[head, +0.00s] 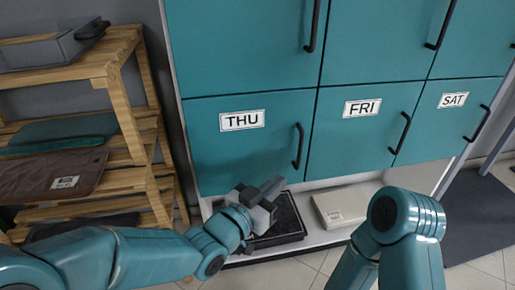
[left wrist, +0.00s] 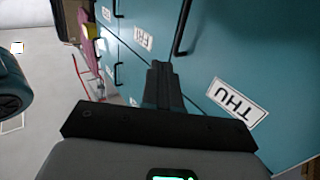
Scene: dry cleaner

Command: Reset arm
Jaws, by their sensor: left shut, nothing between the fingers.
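My left arm comes in from the left in the head view. Its gripper (head: 268,195) is in front of the lower part of the THU door (head: 245,150), above a black tray. In the left wrist view the left gripper's fingers (left wrist: 160,75) are together with nothing between them, in front of the teal doors near the THU label (left wrist: 237,102). My right arm shows at the lower right of the head view, bent at a joint; its gripper is out of the frame.
Teal lockers marked THU, FRI (head: 362,107) and SAT (head: 453,100) have black handles and look shut. Below them, a black tray (head: 285,228) and a cream flat box (head: 342,205) lie on a white ledge. A wooden rack (head: 125,100) with folded items stands at left.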

